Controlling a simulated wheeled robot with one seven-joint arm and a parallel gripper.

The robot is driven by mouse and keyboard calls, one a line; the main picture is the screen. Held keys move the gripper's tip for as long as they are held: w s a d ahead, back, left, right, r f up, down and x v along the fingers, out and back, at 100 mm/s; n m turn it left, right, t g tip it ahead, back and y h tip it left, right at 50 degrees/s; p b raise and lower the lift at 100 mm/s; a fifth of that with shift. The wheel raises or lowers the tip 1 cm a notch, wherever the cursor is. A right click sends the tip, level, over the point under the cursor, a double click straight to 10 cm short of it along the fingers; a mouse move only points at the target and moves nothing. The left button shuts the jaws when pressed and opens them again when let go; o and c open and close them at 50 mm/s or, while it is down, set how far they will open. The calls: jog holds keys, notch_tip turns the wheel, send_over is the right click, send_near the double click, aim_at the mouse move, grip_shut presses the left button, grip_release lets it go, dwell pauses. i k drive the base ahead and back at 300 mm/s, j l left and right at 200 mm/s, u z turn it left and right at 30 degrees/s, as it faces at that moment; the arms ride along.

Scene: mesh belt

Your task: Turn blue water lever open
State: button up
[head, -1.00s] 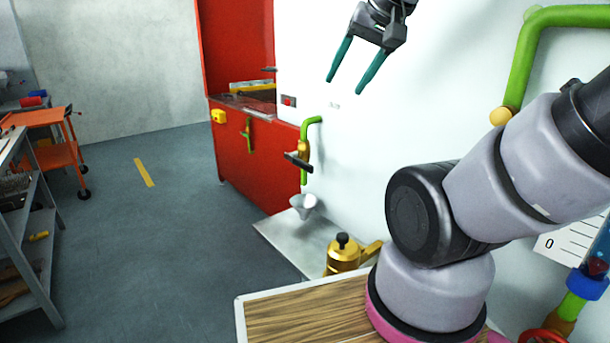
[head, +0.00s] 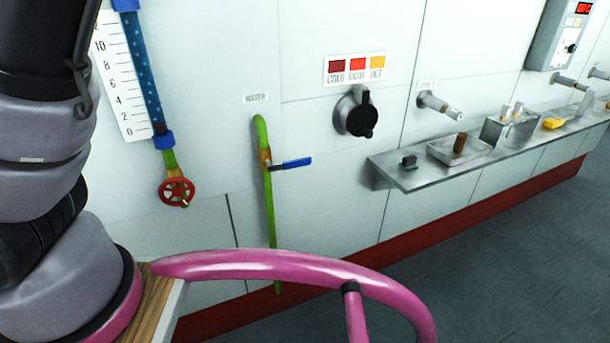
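The blue water lever (head: 291,163) sits on a brass valve on a green vertical pipe (head: 267,205) in the middle of the head view. The lever sticks out to the right, roughly level and across the pipe. A small label reading WATER (head: 255,98) is on the wall above the pipe. My gripper is outside the current view; only my grey arm links show at the left edge. Nothing touches the lever.
A red handwheel (head: 177,191) hangs below a blue gauge tube (head: 143,72) to the left. A black knob (head: 356,116) is to the right. A metal shelf (head: 420,177) with small items juts from the wall. A pink rail (head: 290,262) curves across the front.

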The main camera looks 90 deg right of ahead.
aim_at(302, 162)
jog(key=j+z, duration=0.1)
jog(key=z, duration=1.65)
jog(key=l+z, duration=0.15)
jog(key=z, duration=0.35)
jog(key=i+z, duration=0.15)
jog(key=z, duration=0.35)
jog(key=i+l+z, duration=0.1)
jog(key=z, duration=0.35)
jog(key=i, duration=0.2)
jog(key=k+j+z, duration=0.1)
jog(key=k+j, duration=0.3)
jog(key=k, duration=0.15)
jog(key=k+j, duration=0.1)
jog(key=j, duration=0.2)
jog(key=j+z, duration=0.1)
jog(key=j, duration=0.2)
jog(key=k+j+z, duration=0.1)
jog(key=j, duration=0.2)
